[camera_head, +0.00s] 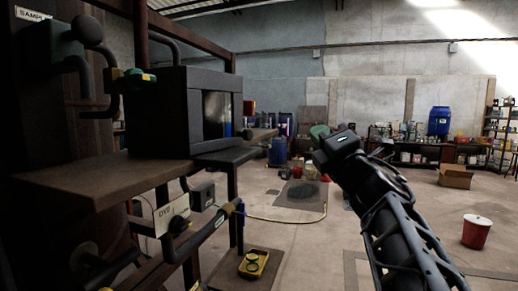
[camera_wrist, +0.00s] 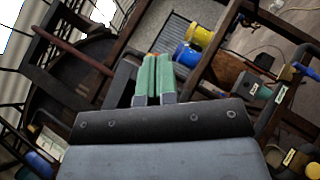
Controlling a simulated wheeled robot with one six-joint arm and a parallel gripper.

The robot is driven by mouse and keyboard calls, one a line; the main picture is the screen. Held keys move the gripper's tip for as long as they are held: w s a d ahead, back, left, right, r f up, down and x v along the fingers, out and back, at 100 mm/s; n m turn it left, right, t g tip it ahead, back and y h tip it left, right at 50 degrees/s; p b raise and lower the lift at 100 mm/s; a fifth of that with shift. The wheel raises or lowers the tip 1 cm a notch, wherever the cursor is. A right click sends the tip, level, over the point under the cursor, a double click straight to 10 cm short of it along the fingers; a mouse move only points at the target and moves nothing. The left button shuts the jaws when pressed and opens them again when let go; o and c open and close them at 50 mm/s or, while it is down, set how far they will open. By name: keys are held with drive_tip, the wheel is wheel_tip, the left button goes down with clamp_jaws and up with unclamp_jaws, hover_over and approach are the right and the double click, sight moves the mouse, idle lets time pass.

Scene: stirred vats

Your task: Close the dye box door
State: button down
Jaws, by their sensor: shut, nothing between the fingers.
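A dark box (camera_head: 172,110) stands on a brown shelf at the left in the head view. Its right-hand face has a framed opening or window (camera_head: 215,115), and a dark flat panel (camera_head: 232,155) juts out below it; I cannot tell whether that panel is the door. A partly hidden label starting "DY" (camera_head: 165,216) hangs below the shelf. My gripper (camera_head: 320,132) is to the right of the box, apart from it, in the head view. In the wrist view its green fingers (camera_wrist: 153,78) are together, with nothing between them.
A brown shelf (camera_head: 90,182) with dark legs and pipes with a handle (camera_head: 210,227) fill the left. A yellow tray (camera_head: 253,263) sits low beside them. A red bucket (camera_head: 475,231) stands at the right. Open concrete floor lies in the middle.

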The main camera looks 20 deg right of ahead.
drive_tip(key=s+a+r+n+g+y, duration=0.1)
drive_tip(key=s+a+n+g+y, duration=0.15)
drive_tip(key=n+y, duration=0.7)
drive_tip(key=n+g+p, duration=0.3)
drive_tip(key=n+g, duration=0.3)
drive_tip(key=n, duration=0.4)
approach(250, 137)
drive_tip(key=x, duration=0.6)
drive_tip(key=shift+r, duration=0.1)
drive_tip(key=shift+y+p+x, duration=0.25)
drive_tip(key=shift+p+x, duration=0.05)
drive_tip(key=shift+x, duration=0.5)
